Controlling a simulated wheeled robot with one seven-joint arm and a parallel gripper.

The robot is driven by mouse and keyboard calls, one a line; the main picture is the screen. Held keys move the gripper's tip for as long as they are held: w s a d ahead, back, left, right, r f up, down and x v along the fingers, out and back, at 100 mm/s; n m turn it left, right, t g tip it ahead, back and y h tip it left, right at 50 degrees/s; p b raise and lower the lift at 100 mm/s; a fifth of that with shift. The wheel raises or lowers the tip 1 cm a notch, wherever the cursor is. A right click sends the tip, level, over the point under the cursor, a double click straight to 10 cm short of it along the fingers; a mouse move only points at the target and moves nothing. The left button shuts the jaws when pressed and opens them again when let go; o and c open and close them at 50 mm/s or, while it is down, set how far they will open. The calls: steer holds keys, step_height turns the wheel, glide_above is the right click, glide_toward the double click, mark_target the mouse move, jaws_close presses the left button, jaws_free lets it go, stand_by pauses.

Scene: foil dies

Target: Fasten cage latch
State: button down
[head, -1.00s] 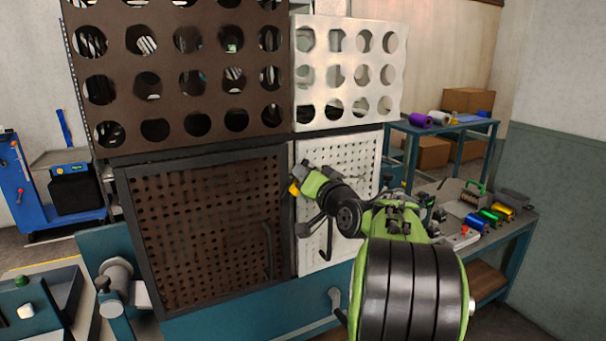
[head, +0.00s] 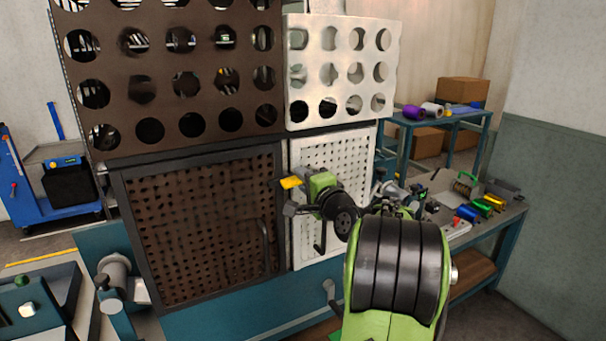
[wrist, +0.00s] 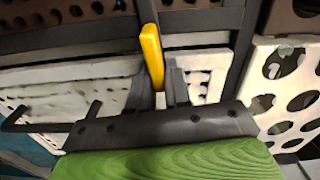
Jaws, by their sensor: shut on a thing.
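The cage has a brown perforated door (head: 200,225) on the left and a white perforated door (head: 345,165) on the right, with a dark frame strip between them. The yellow latch (head: 290,183) lies at that strip and points left, nearly level, towards the brown door. My gripper (head: 297,200) is shut on the latch, coming from the right in front of the white door. The wrist view shows the yellow latch (wrist: 152,57) standing out beyond my dark fingers (wrist: 165,92). The fingers hide the latch's base, and I cannot tell how it sits in any catch.
Brown (head: 180,75) and white (head: 340,65) panels with large round holes stand above the doors. Each door has a dark bar handle. A bench (head: 500,228) with coloured foil rolls is at the right. A blue cart (head: 65,190) stands at the left.

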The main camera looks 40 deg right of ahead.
steer(key=shift+f+m, duration=0.15)
steer(key=shift+m, duration=0.35)
steer(key=shift+f, duration=0.1)
steer(key=c, duration=1.2)
jaws_free()
steer(key=shift+o, duration=0.2)
steer(key=b+v, duration=0.2)
steer(key=v, duration=1.4)
steer(key=shift+b, duration=0.35)
steer(key=shift+w, duration=0.1)
